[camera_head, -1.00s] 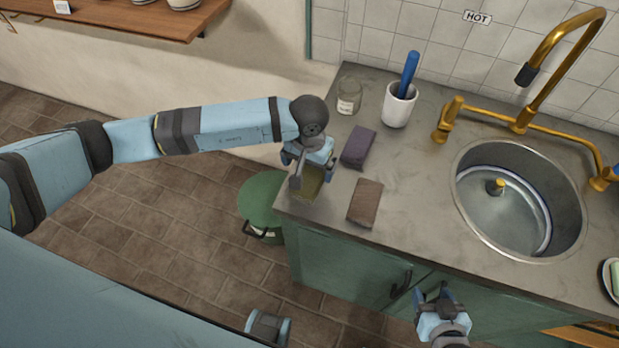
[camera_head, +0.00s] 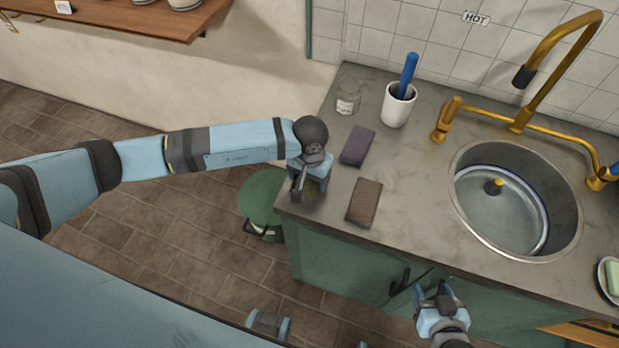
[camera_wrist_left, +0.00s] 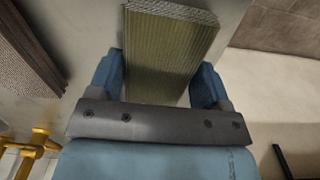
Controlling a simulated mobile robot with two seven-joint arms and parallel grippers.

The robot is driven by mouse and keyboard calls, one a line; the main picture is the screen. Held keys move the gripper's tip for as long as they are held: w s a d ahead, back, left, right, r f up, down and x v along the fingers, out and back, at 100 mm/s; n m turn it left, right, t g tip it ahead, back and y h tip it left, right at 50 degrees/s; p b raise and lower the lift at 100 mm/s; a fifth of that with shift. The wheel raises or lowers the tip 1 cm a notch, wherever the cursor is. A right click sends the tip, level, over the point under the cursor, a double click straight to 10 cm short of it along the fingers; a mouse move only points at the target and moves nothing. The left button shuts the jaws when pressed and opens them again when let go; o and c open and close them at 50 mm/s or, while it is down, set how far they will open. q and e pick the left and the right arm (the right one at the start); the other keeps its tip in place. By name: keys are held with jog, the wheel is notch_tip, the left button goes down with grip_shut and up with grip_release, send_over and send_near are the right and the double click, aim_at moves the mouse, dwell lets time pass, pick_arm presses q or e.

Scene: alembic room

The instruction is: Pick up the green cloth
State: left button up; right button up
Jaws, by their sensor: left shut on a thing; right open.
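The green cloth (camera_wrist_left: 172,45) is a folded olive-green, ribbed block in the left wrist view. It sits between the two blue fingers of my left gripper (camera_wrist_left: 158,85), which is shut on it. In the head view my left gripper (camera_head: 300,192) is over the left front corner of the counter, and the cloth is mostly hidden under it. I cannot tell whether the cloth still touches the counter. My right gripper (camera_head: 434,292) is open and empty in front of the cabinet doors, below the counter's front edge.
A purple folded cloth (camera_head: 358,146) and a brown folded cloth (camera_head: 364,202) lie right of my left gripper. The sink (camera_head: 515,210) is at right. A green bin (camera_head: 262,200) stands on the floor.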

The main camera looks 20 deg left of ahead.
pick_arm(q)
notch_tip(320, 180, up, 20)
jog(key=b, duration=0.2)
jog(key=shift+b, duration=0.4)
